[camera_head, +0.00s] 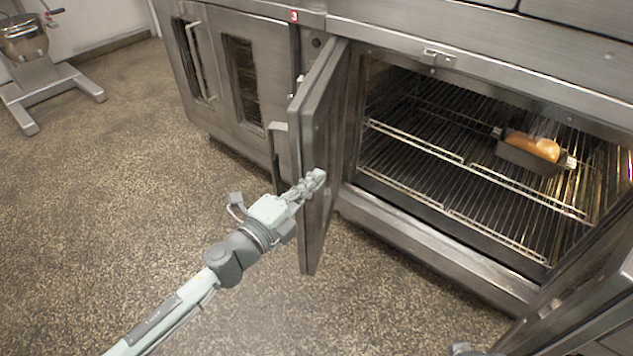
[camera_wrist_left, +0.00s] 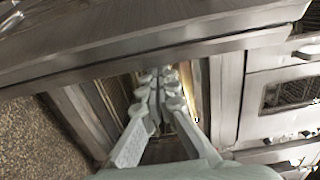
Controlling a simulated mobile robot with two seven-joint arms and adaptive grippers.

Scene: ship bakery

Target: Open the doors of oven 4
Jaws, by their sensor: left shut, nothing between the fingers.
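The oven with the open front (camera_head: 450,225) is on the right in the head view; its own number does not show. Its left door (camera_head: 318,150) stands swung outward, seen nearly edge-on. Its right door (camera_head: 590,300) also stands open at the lower right, partly cut off by the frame. My left gripper (camera_head: 314,182) is shut and empty at the left door's edge; I cannot tell if it touches. In the left wrist view, the closed fingers (camera_wrist_left: 158,85) lie in front of a long metal door edge. My right gripper does not show clearly.
A bread loaf (camera_head: 535,146) in a dark tin (camera_head: 528,160) sits on the wire rack (camera_head: 430,150) inside. The oven labelled 3 (camera_head: 235,75) has shut doors on the left. A mixer (camera_head: 25,40) stands far left. The floor (camera_head: 120,190) between is clear.

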